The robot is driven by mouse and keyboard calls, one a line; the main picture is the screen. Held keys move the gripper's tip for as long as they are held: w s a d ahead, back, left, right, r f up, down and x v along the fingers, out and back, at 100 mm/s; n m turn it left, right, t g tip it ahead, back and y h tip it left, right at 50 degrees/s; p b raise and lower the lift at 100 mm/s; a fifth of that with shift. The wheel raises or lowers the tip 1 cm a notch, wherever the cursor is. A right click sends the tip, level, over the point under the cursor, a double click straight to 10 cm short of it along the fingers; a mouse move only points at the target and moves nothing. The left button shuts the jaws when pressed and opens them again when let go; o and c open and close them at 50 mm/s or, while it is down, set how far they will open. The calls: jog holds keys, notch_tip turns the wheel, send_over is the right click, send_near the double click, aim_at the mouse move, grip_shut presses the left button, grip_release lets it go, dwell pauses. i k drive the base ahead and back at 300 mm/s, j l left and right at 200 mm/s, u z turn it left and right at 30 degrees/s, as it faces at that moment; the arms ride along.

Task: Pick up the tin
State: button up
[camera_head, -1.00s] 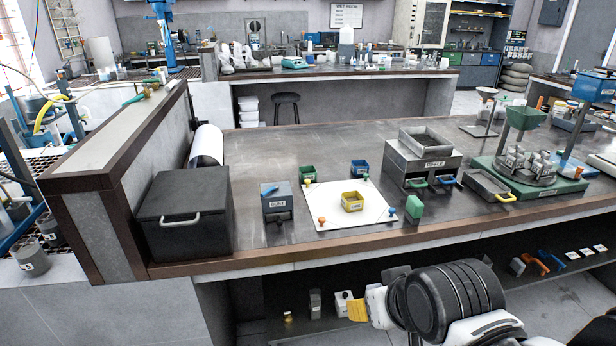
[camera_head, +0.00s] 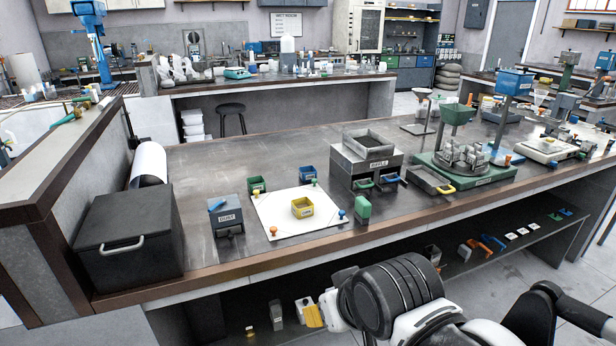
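A small open yellow tin (camera_head: 303,208) with a label on its front stands upright on a white mat (camera_head: 275,222) on the near bench. A small green tin (camera_head: 257,185) and a small blue tin (camera_head: 308,173) stand by the mat's far edge. The task line does not say which tin it means. Parts of my arm, black and white, fill the bottom right, in front of the bench and below its top. I cannot make out gripper fingers in this view. None of these tins is held.
A dark lidded box (camera_head: 130,245) stands at the bench's left end, beside a grey labelled box (camera_head: 226,215). A grey riffle box (camera_head: 366,160) and a green stand (camera_head: 465,172) are on the right. A low shelf holds several small items.

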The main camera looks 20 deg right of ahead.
aim_at(308, 174)
jog(key=i+z, duration=0.2)
jog(key=z, duration=0.2)
jog(key=i+j+z, duration=0.15)
jog(key=z, duration=0.25)
jog(key=i+j+z, duration=0.2)
jog(key=z, duration=0.25)
jog(key=i+j+z, duration=0.15)
jog(key=z, duration=0.25)
